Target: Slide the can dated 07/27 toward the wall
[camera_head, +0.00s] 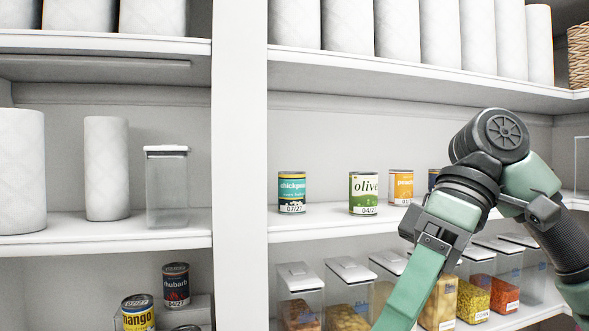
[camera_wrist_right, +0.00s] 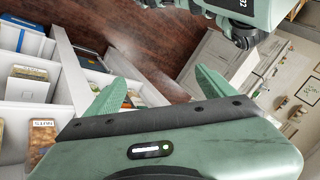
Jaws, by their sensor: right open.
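The can dated 07/27 is the teal chickpeas can (camera_head: 292,192), upright near the front of the middle shelf, left of the other cans there. To its right stand a green and white olive can (camera_head: 363,193) and an orange can (camera_head: 401,187), with a dark can (camera_head: 433,179) partly hidden by my right arm. My right gripper (camera_wrist_right: 160,78) shows in the right wrist view, open and empty, its fingers apart over a view of the floor and lower containers. Its fingertips do not show in the head view. My left gripper is not in view.
Paper rolls (camera_head: 397,28) line the upper shelf. Lidded containers (camera_head: 301,290) fill the shelf below. A white divider (camera_head: 239,160) stands left of the chickpeas can. Bare shelf lies around and behind it. A rhubarb can (camera_head: 176,286) stands lower left.

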